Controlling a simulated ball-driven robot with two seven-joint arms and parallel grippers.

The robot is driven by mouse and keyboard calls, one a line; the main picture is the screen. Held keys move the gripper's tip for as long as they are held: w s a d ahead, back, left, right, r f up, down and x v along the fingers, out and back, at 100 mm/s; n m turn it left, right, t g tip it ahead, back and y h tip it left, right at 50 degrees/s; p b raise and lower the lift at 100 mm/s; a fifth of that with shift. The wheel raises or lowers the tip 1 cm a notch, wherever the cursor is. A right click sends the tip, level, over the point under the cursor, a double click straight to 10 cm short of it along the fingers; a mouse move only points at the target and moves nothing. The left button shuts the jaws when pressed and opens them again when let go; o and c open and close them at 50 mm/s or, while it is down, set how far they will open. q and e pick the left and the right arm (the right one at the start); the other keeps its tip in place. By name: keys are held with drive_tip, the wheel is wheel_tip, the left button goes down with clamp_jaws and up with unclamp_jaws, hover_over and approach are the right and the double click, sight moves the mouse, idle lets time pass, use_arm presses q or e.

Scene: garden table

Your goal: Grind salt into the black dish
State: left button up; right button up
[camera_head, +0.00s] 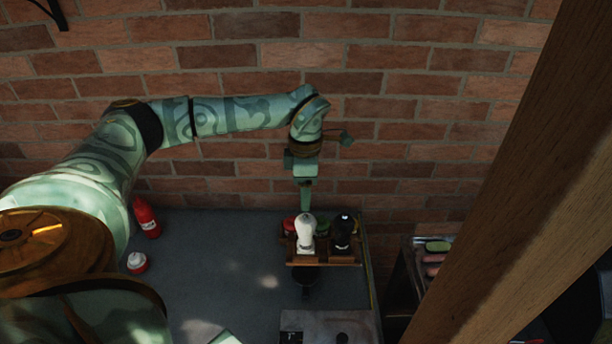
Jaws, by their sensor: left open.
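A white mill (305,230) and a black mill (343,232) stand upright side by side in a wooden rack (325,261) on the dark table. My left gripper (305,205) points down just above and behind the white mill's top. It is open; its fingertips overlap the mill in the picture, so I cannot tell whether they touch it. A black dish (305,281) shows just in front of the rack, its far side partly hidden by it. My right gripper is out of view.
A red bottle (147,219) and a red-and-white jar (138,263) are at the table's left. A grey slab (315,325) lies at the front right. A brick wall (400,130) closes the back. A wooden post (510,180) crosses the right. The table's middle (225,255) is clear.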

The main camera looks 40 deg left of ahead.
sight(306, 218)
use_arm(q)
drive_tip(key=shift+s+d+f+b, duration=0.1)
drive_tip(key=shift+s+f+b, duration=0.05)
drive_tip(key=shift+f+b, duration=0.5)
drive_tip(key=shift+b, duration=0.05)
wheel_tip(306, 218, down, 3)
drive_tip(key=b, duration=0.3)
drive_tip(key=shift+f+b, duration=0.7)
drive_tip(key=shift+b, duration=0.2)
drive_tip(key=shift+f, duration=0.65)
drive_tip(key=shift+f+b, duration=0.65)
drive_tip(key=shift+f, duration=0.8)
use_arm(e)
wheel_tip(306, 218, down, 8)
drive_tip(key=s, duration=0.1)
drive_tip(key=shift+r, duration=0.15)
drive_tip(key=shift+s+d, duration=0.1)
